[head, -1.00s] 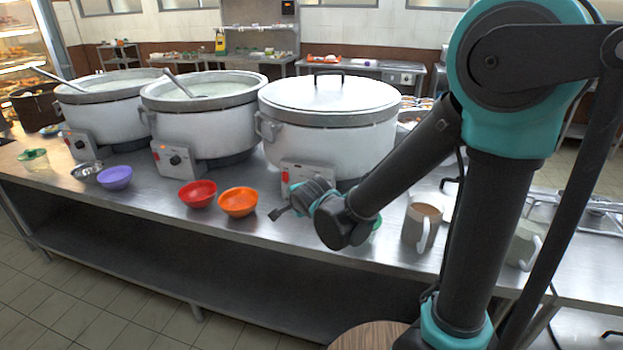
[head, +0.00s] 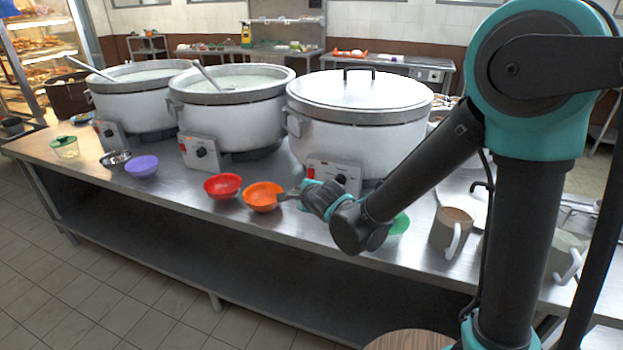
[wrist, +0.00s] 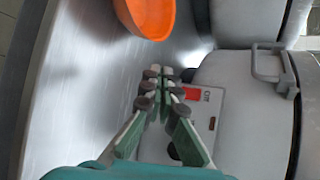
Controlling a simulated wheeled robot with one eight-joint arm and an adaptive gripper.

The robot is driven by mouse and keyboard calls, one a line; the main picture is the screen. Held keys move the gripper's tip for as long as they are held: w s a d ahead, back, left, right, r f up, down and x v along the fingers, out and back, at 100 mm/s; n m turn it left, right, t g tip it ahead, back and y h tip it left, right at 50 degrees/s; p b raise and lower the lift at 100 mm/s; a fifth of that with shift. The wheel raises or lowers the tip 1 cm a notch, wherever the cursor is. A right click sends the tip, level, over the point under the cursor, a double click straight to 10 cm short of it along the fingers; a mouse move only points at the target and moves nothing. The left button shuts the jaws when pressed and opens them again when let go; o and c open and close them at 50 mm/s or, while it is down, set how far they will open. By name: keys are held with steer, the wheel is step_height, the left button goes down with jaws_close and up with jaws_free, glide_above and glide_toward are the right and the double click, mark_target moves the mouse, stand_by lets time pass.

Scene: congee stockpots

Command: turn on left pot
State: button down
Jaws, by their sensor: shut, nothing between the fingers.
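The left pot (head: 128,103) is a white stockpot with a grey rim, open, with a ladle handle sticking out. Its control box (head: 109,136) with a dark knob is on its front, low down. My gripper (head: 281,197) is far to the right of it, in front of the lidded right pot (head: 357,130) and by the orange bowl (head: 262,203). In the wrist view my gripper (wrist: 160,75) is shut and empty, with the right pot's control panel (wrist: 205,110) and its red switch behind it. The panel's knob is partly hidden by a finger.
The middle pot (head: 230,115) is open, with a ladle. Mugs (head: 451,228) stand at right.

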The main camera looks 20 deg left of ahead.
steer(key=shift+w+d+f, duration=0.1)
steer(key=shift+w+f, duration=0.1)
steer(key=shift+w, duration=1.2)
steer(key=shift+w+d+f, duration=0.1)
steer(key=shift+w+f, duration=0.05)
steer(key=shift+w, duration=1.2)
steer(key=shift+w+d+f, duration=0.1)
steer(key=shift+w+f, duration=0.1)
steer(key=shift+w, duration=1.2)
steer(key=shift+w, duration=0.1)
steer(key=shift+w, duration=0.3)
steer(key=shift+w, duration=0.3)
steer(key=shift+s, duration=0.1)
steer(key=shift+s, duration=0.65)
steer(key=shift+s+a+r, duration=0.1)
steer(key=shift+s+r, duration=0.1)
steer(key=shift+s, duration=1.05)
steer(key=shift+s+a+r, duration=0.1)
steer(key=shift+s+r, duration=0.05)
steer(key=shift+s, duration=1.05)
